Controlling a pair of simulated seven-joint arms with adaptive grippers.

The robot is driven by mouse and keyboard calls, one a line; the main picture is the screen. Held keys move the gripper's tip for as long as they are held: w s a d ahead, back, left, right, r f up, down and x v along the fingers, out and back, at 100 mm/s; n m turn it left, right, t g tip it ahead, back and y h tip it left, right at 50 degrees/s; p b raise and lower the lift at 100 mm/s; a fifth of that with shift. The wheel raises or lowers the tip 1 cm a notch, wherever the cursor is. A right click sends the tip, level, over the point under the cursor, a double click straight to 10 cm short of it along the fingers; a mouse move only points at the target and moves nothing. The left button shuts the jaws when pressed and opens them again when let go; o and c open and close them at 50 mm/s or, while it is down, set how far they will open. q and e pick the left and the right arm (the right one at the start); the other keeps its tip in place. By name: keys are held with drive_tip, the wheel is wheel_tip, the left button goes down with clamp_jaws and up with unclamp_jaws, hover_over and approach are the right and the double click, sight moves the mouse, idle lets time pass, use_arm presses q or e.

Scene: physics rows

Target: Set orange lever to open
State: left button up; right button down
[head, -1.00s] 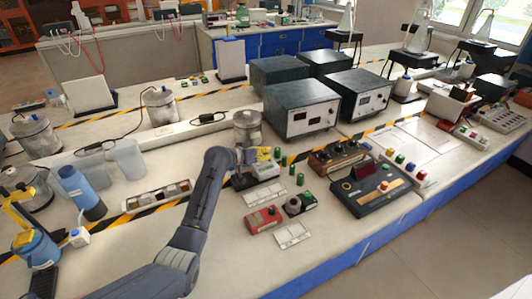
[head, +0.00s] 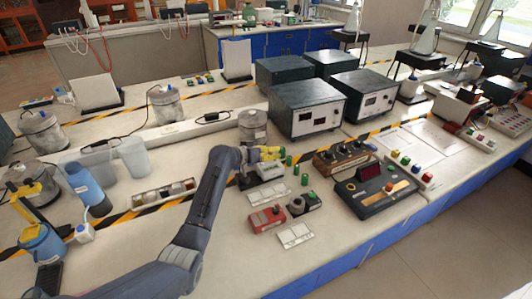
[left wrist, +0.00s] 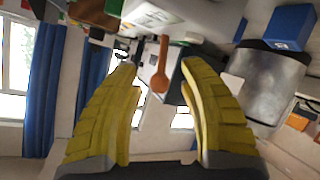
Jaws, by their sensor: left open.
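An orange lever (left wrist: 160,75) with a round knob end shows in the left wrist view, near the middle. It lies between the two yellow fingers of my left gripper (left wrist: 158,68), seen beyond the fingertips. The fingers are apart and nothing is clamped between them. In the head view my left gripper (head: 266,153) is beside a metal canister and above a small grey box. I cannot make out the lever there, nor tell its present setting. My right gripper is not in view.
The metal canister (head: 253,127) stands just behind my left gripper. Dark instrument boxes (head: 307,103) stand behind. The bench front at the lower middle is clear.

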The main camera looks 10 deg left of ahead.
use_arm(q)
drive_tip(key=v, duration=1.2)
idle(0.3)
